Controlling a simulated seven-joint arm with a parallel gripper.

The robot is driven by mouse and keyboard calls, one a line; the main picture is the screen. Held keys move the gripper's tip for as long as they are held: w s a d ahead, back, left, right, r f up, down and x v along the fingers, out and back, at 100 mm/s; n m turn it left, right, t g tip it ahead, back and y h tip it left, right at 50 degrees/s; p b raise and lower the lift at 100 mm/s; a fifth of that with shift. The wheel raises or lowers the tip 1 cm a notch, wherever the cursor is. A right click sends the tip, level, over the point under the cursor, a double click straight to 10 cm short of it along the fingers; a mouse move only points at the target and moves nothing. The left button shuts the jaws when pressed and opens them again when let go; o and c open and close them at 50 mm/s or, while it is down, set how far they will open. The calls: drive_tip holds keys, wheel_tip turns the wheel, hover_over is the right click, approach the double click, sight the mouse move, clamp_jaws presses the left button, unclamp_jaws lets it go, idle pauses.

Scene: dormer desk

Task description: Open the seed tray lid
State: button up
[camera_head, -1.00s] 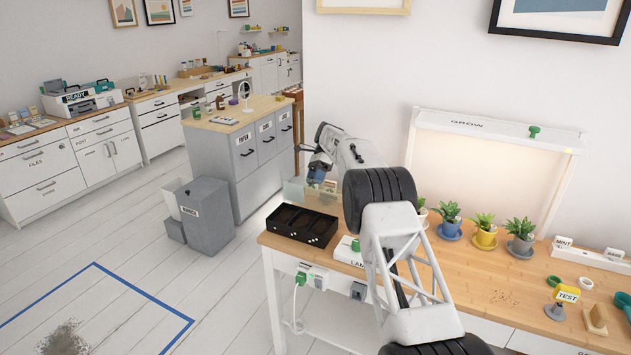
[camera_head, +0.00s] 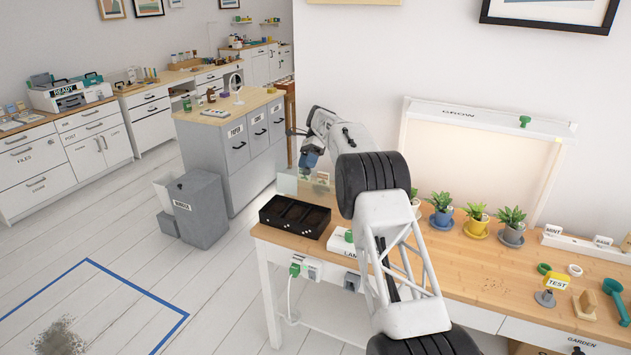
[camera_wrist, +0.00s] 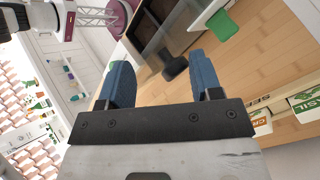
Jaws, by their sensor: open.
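The seed tray (camera_head: 272,219) is a black box with several dark compartments at the left end of the wooden desk. Its inside shows from above. A clear panel, seemingly its lid (camera_head: 287,185), stands raised along the tray's back side, partly hidden by my gripper. My gripper (camera_head: 308,163) is above the back of the tray, close to this panel. In the wrist view its two blue fingers (camera_wrist: 160,70) are spread with nothing between them. The tray (camera_wrist: 150,32) lies beyond them, with a small black knob-like part (camera_wrist: 175,68) near its edge. Contact with the panel cannot be told.
A white box with a green knob (camera_head: 343,240) sits right of the tray. Potted plants (camera_head: 441,208) line the desk before a pale raised panel (camera_head: 470,150). A yellow TEST sign (camera_head: 557,284) stands farther right. A grey bin (camera_head: 200,210) is on the floor left.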

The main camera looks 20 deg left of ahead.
drive_tip(key=shift+r, duration=0.15)
drive_tip(key=shift+s+d, duration=0.15)
drive_tip(key=shift+s, duration=0.1)
drive_tip(key=s+d+r, duration=0.1)
drive_tip(key=s+d, duration=0.8)
drive_tip(key=s, duration=0.3)
drive_tip(key=shift+s+r, duration=0.3)
idle(0.9)
drive_tip(key=shift+a+f, duration=0.1)
idle(0.3)
drive_tip(key=s+a+f+t, duration=0.2)
drive_tip(key=a+f+t, duration=0.1)
drive_tip(key=a+t, duration=0.5)
drive_tip(key=shift+s+a+f+t, duration=0.15)
drive_tip(key=shift+s+a+t, duration=0.05)
drive_tip(key=shift+a+t, duration=0.25)
drive_tip(key=shift+a, duration=0.1)
